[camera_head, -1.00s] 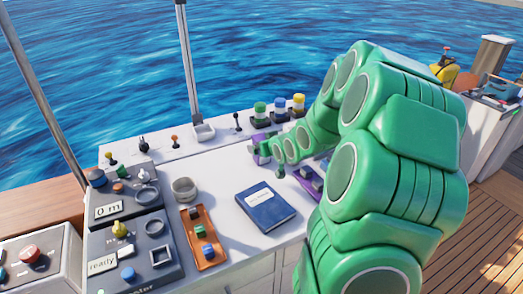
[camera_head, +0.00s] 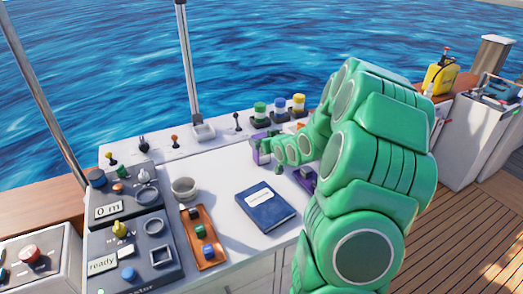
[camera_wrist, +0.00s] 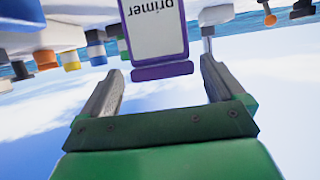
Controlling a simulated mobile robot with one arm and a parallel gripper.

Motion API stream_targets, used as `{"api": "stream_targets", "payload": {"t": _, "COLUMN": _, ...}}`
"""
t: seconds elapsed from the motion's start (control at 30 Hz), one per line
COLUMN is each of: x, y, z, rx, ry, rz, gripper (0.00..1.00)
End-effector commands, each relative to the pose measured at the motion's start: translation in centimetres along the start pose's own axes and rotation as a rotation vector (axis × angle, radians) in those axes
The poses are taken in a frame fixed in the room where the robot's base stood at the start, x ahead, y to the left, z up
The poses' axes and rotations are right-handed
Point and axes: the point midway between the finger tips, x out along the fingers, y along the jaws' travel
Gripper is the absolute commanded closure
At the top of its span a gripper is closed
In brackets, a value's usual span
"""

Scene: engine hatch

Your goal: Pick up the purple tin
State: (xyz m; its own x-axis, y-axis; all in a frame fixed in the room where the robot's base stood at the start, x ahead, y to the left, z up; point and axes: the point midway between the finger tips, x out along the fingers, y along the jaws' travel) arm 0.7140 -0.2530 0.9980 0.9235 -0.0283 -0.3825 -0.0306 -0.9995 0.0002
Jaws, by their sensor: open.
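The purple tin (camera_head: 259,157) stands at the back of the white console top, partly hidden behind my gripper in the head view. In the wrist view, the purple tin (camera_wrist: 155,28) shows upside down with a white label reading "primer" and a purple rim. My gripper (camera_wrist: 161,68) is open, with one finger to each side of the tin and visible gaps on both sides. The tin appears between or just beyond the fingertips; the exact depth is hard to tell. In the head view my gripper (camera_head: 262,143) is close to the tin.
Green, blue and yellow-capped jars (camera_head: 279,107) stand behind the tin. A purple tray (camera_head: 304,178) is beside my arm. Clear console surface lies left of the tin.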

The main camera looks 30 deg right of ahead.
Motion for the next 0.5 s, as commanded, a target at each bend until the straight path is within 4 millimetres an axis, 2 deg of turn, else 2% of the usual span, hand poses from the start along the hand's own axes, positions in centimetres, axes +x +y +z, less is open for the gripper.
{"api": "stream_targets", "payload": {"t": 0.3, "x": 3.4, "y": -0.4, "z": 0.1, "rx": 0.0, "ry": 0.0, "rz": 0.0, "gripper": 0.04}}
{"api": "stream_targets", "payload": {"t": 0.5, "x": 4.6, "y": -0.5, "z": 0.1, "rx": 0.001, "ry": 0.0, "rz": -0.001, "gripper": 0.04}}
